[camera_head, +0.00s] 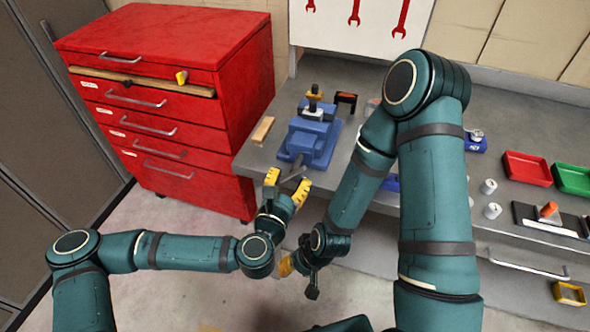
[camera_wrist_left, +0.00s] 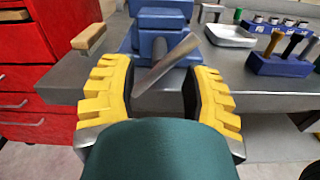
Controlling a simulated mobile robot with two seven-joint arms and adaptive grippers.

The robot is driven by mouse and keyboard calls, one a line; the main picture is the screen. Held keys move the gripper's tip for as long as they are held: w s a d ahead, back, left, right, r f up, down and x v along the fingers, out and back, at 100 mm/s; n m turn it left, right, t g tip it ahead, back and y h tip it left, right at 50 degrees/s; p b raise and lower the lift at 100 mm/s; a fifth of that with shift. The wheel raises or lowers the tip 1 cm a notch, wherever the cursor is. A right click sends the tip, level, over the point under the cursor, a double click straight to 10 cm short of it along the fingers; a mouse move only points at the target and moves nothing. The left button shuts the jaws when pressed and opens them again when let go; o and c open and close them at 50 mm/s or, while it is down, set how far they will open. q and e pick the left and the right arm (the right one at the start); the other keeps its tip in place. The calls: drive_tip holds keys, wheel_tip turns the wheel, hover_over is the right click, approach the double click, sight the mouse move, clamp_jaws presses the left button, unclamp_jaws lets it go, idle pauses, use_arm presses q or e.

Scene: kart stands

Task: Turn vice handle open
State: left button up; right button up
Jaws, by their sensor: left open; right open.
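The blue vice (camera_head: 312,135) stands on the grey workbench near its left end. Its grey metal handle (camera_head: 296,168) sticks out at the front edge; in the left wrist view the handle (camera_wrist_left: 167,64) lies slantwise, rising to the right, in front of the blue vice body (camera_wrist_left: 160,28). My left gripper (camera_head: 286,187) has yellow fingertips and is open. In the left wrist view its fingers (camera_wrist_left: 164,95) stand either side of the handle, with gaps visible. My right gripper (camera_head: 298,268) is low in front of the bench, away from the vice, and partly hidden by its own arm.
A red drawer cabinet (camera_head: 170,95) stands left of the bench. A wooden block (camera_head: 262,130) lies left of the vice. Red (camera_head: 527,168) and green (camera_head: 574,179) trays are at the right. A blue tool holder (camera_wrist_left: 285,61) stands right of the vice.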

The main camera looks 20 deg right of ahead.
sight(297, 164)
use_arm(q)
drive_tip(key=shift+x, duration=2)
drive_tip(key=shift+o, duration=0.2)
clamp_jaws()
